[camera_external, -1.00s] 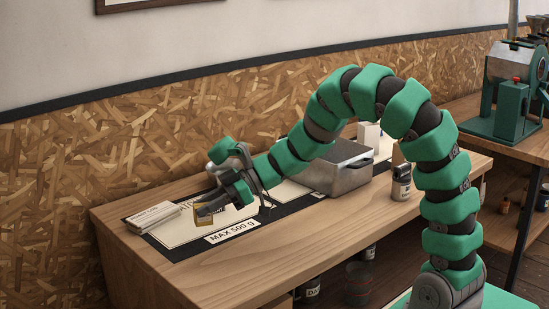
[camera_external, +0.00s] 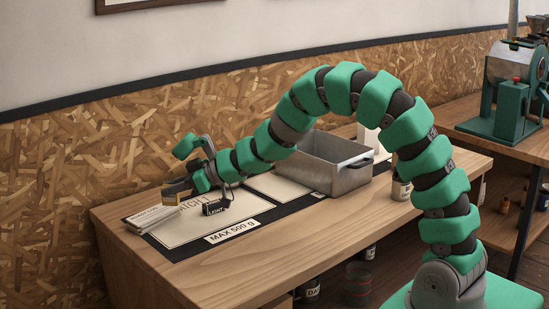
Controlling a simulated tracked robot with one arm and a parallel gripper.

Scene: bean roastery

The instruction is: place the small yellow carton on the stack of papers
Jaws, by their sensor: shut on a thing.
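The small yellow carton (camera_external: 174,189) is between the fingers of my gripper (camera_external: 183,186), which is shut on it. The fingers hide part of the carton. The stack of papers (camera_external: 150,218) lies at the left end of the wooden table. In the picture, the carton is just above and to the right of the stack's back end. It appears to be held above table height, though the exact gap to the papers is hard to tell.
A small black box labelled LIGHT (camera_external: 215,207) stands on the cream sheet (camera_external: 208,227) beneath my wrist. A sign reading MAX 500 g (camera_external: 232,231) lies in front. A grey metal bin (camera_external: 330,172) stands farther right. The table's front left is clear.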

